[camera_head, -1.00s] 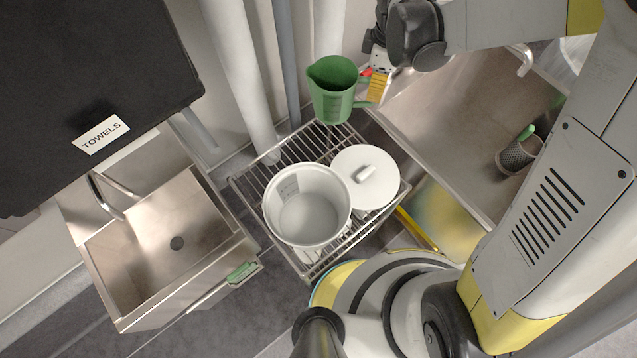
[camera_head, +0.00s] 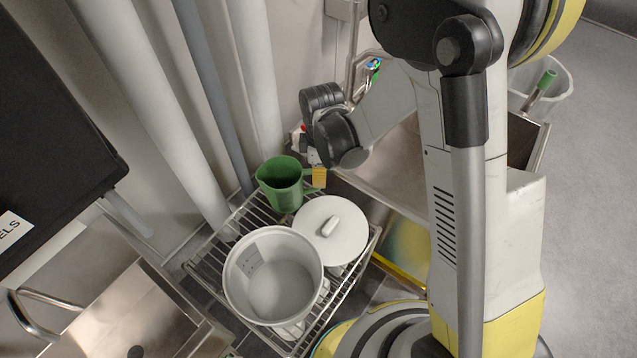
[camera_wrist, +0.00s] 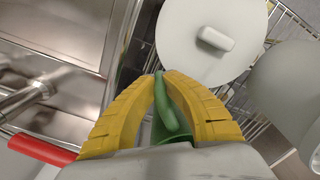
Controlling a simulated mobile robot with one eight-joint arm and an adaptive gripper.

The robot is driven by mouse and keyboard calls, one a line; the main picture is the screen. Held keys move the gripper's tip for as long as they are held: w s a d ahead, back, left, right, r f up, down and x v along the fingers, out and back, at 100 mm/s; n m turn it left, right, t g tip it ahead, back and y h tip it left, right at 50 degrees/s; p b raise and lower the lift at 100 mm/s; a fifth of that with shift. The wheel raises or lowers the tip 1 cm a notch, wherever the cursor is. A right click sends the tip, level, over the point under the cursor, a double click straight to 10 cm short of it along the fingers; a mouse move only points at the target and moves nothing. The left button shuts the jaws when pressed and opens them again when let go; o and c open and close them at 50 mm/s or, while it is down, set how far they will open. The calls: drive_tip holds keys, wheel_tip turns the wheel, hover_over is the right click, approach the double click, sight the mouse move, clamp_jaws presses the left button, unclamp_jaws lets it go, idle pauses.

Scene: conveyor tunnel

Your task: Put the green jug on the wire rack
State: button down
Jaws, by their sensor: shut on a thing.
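The green jug (camera_head: 281,186) is at the back end of the wire rack (camera_head: 350,277) in the head view, upright or nearly so. Whether its base touches the rack cannot be told. My gripper (camera_head: 318,178) is at the jug's right side, its yellow fingers shut on the jug's handle. In the wrist view the yellow fingers (camera_wrist: 160,84) close around the green handle (camera_wrist: 172,105); most of the jug's body is hidden below the gripper.
A white pot (camera_head: 272,275) and a round white lid (camera_head: 331,231) take up much of the rack in front of the jug. Pipes (camera_head: 160,110) stand behind it. A steel sink (camera_head: 120,315) is at left, and a steel basin (camera_head: 400,180) at right.

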drive_tip(key=shift+f, duration=0.5)
drive_tip(key=shift+f, duration=0.2)
drive_tip(key=c, duration=1.6)
unclamp_jaws()
drive_tip(key=shift+o, duration=0.2)
drive_tip(key=shift+r, duration=0.1)
drive_tip(key=shift+r, duration=0.1)
